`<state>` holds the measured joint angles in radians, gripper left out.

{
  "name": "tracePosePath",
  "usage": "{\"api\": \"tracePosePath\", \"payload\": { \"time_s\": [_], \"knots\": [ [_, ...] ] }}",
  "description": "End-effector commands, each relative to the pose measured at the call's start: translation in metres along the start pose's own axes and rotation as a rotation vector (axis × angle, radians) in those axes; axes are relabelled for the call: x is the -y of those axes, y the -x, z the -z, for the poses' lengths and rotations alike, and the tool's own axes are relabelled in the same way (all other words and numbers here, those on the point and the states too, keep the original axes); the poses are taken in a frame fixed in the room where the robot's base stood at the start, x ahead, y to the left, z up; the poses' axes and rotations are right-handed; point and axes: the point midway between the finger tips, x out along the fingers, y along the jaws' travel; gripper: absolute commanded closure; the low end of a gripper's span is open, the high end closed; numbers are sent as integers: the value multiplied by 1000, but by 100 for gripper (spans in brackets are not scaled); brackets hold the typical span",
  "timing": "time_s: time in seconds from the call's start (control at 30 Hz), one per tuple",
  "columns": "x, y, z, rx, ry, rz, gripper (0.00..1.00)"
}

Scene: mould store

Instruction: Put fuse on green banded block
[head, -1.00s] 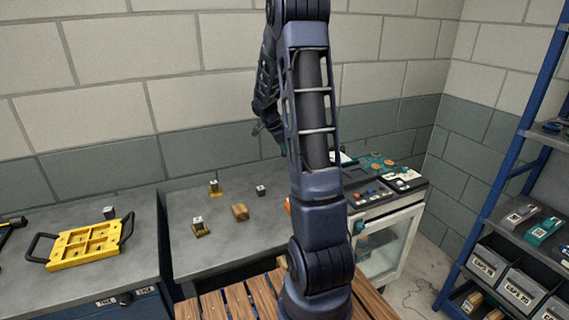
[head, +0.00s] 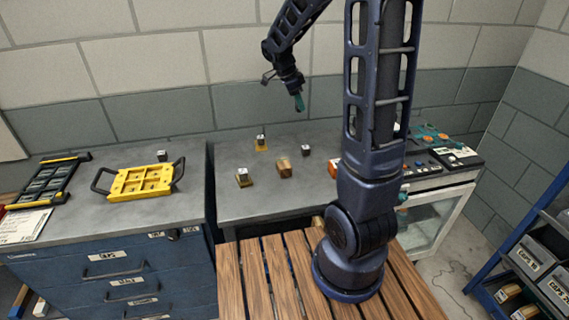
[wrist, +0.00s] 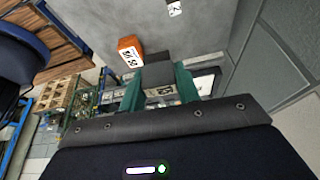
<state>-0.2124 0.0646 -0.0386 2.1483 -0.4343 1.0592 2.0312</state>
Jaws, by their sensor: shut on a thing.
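My gripper (head: 298,103) hangs in the air above the back of the grey table, its teal fingers pointing down. In the wrist view, the gripper (wrist: 158,88) is shut on a dark grey piece (wrist: 157,70), which I take to be the fuse; the head view barely shows it.
An orange labelled block (wrist: 130,50) stands near the console (head: 440,158) at the right. A yellow tray with black handles (head: 140,182) and a black rack (head: 48,183) lie on the left cabinet. The table's front middle is clear.

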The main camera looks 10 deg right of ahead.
Motion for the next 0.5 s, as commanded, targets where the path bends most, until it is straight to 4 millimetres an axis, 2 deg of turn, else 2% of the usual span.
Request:
{"api": "tracePosePath", "payload": {
  "time_s": [0.03,0.2,0.4,0.5],
  "knots": [
    [-10,8,-12,0,12,6,90],
    [-36,26,-38,-1,31,13,90],
    [-54,36,-53,-4,43,17,90],
    [-58,34,-57,-5,44,16,90]
  ]
}}
